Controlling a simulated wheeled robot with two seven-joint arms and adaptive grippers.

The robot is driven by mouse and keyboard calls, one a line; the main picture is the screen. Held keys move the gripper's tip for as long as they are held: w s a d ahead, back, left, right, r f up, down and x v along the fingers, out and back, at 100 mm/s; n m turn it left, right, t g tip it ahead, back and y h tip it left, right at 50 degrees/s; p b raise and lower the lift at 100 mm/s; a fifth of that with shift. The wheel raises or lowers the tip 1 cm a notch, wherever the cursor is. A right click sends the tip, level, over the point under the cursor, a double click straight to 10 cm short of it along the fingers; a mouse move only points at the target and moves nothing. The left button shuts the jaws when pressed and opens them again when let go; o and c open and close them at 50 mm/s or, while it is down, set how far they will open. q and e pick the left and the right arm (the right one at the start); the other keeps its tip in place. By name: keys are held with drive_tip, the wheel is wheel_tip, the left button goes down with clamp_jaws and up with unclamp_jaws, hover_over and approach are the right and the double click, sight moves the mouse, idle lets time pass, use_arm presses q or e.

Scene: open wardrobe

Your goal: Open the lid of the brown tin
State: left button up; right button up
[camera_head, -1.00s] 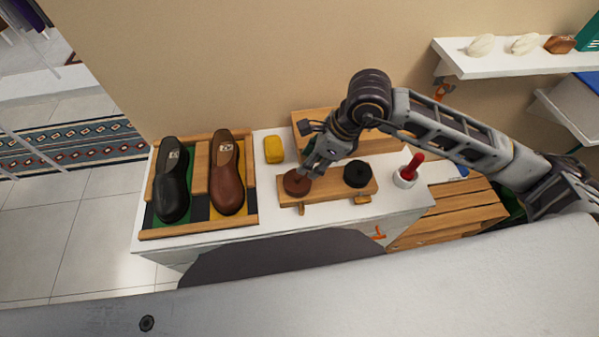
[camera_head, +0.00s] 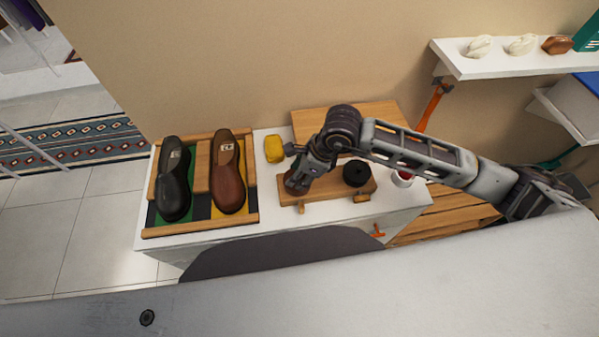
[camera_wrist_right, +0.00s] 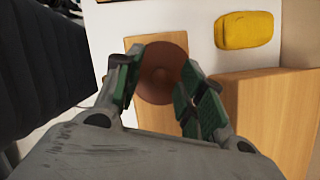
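The brown tin (camera_head: 290,187) sits at the left end of a small wooden stand on the white cabinet top, mostly covered by my right gripper in the head view. In the right wrist view the round brown tin (camera_wrist_right: 160,72) shows its lid between my fingers. My right gripper (camera_wrist_right: 160,95) is open, with one green-padded finger at each side of the tin; I cannot tell whether they touch it. In the head view the right gripper (camera_head: 297,184) is right over the tin. A black tin (camera_head: 356,174) stands at the stand's right end. My left gripper is not in view.
The wooden stand (camera_head: 325,193) holds both tins. A yellow block (camera_head: 274,149) lies behind it. A black shoe (camera_head: 174,180) and a brown shoe (camera_head: 228,175) lie in a wooden tray at left. A wooden box (camera_head: 370,115) stands behind; a white cup (camera_head: 402,179) is at right.

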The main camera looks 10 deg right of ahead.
clamp_jaws()
drive_tip(key=shift+w+r+g, duration=0.2)
drive_tip(key=shift+w+g, duration=0.05)
drive_tip(key=shift+g, duration=0.05)
idle(0.5)
drive_tip(key=shift+w+r+m+g, duration=0.15)
drive_tip(key=shift+w+r+g, duration=0.15)
drive_tip(key=shift+g, duration=0.25)
drive_tip(key=shift+w+r+m+g, duration=0.15)
drive_tip(key=shift+w+g, duration=0.2)
drive_tip(key=shift+g, duration=0.2)
drive_tip(key=shift+w+r+m+g+b, duration=0.2)
drive_tip(key=shift+w+g+b, duration=0.3)
drive_tip(key=shift+g, duration=0.4)
drive_tip(key=shift+w+r+m+g+b, duration=0.2)
drive_tip(key=shift+w+g+b, duration=0.25)
drive_tip(key=shift+g, duration=0.45)
drive_tip(key=shift+w, duration=0.1)
